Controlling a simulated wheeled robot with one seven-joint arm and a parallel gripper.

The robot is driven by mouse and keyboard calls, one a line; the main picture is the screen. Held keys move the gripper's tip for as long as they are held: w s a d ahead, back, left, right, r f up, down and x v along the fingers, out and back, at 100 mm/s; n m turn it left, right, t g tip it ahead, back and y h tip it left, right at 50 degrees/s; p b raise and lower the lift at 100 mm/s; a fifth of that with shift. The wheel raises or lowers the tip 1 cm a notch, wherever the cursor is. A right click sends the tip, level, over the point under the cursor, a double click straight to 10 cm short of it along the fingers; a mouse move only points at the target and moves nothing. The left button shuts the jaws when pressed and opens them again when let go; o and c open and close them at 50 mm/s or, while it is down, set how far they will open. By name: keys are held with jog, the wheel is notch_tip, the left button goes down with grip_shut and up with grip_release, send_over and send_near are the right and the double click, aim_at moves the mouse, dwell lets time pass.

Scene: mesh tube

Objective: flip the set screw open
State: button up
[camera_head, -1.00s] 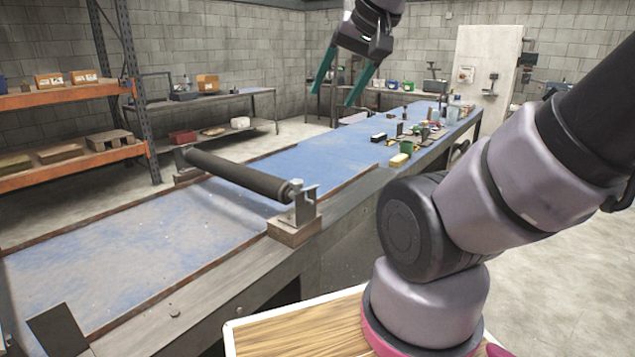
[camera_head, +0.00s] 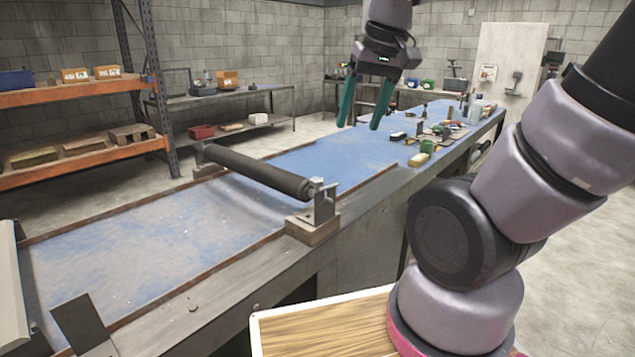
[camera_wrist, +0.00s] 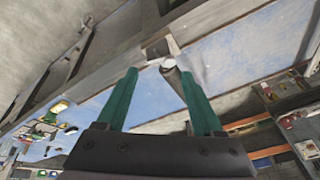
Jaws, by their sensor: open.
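A dark mesh tube (camera_head: 245,170) lies across the blue bench top, held at each end by a metal support. The near support (camera_head: 320,205) sits on a block at the bench's front edge and has an upright metal piece at the tube's end. The set screw is too small to make out. My gripper (camera_head: 360,126) hangs in the air above the bench, beyond the tube, with its two green fingers apart and empty. In the wrist view, my gripper (camera_wrist: 152,72) shows its fingers on either side of the tube's end (camera_wrist: 168,64), which is well beyond them.
Small tools and bottles (camera_head: 440,130) stand on the far right part of the bench. Orange shelves (camera_head: 85,147) with boxes are at the left. A wooden board (camera_head: 330,325) lies in front of my arm. The air around my gripper is clear.

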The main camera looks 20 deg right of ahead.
notch_tip(320, 180, down, 8)
jog(key=a+f+n+g+h, duration=0.1)
jog(key=a+n+g+h, duration=0.1)
jog(key=n+g+h, duration=0.35)
jog(key=n+t+h, duration=1.1)
jog(key=n+t, duration=0.1)
jog(key=n, duration=0.8)
send_near(312, 184)
jog(key=d, duration=0.1)
jog(key=x, duration=1.1)
jog(key=shift+w+a, duration=0.1)
jog(key=shift+a, duration=0.05)
grip_shut()
